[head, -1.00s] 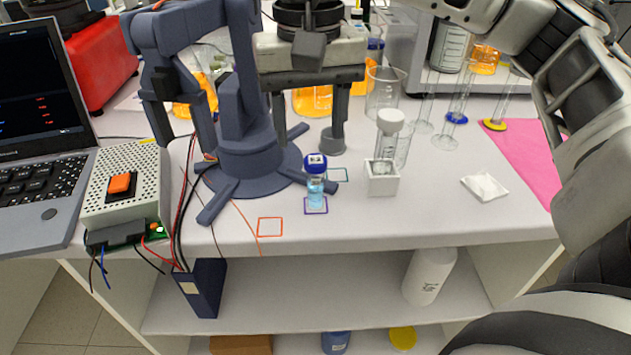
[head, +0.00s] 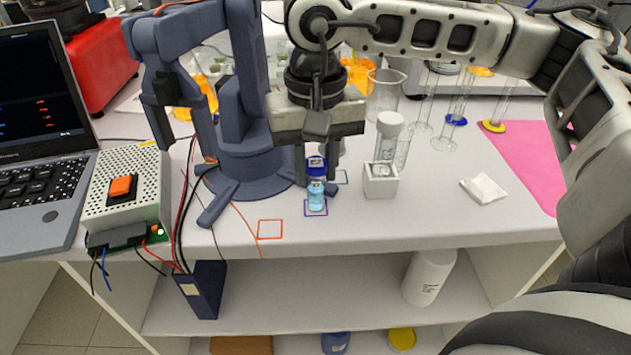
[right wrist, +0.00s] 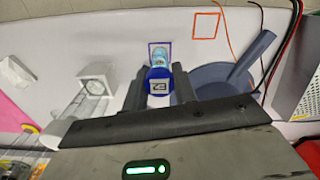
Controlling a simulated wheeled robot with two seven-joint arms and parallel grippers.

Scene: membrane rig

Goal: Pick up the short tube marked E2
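The short tube (head: 316,196) has a blue cap with a white label and pale blue liquid. It stands upright on the purple-outlined square (head: 308,212). In the right wrist view its cap (right wrist: 158,87) shows a mark that looks like E2. My right gripper (head: 316,178) points down over the tube, with one finger on each side of the cap. In the right wrist view the fingers of this gripper (right wrist: 158,80) are apart, with slim gaps beside the cap. My left gripper is not in view.
A dark blue desktop arm (head: 243,150) stands close left of the tube. A white block (head: 380,183) holding a white-capped tube (head: 389,128) stands to the right. An orange-outlined square (head: 270,229) lies clear at the front left. A folded white cloth (head: 484,188) lies further right.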

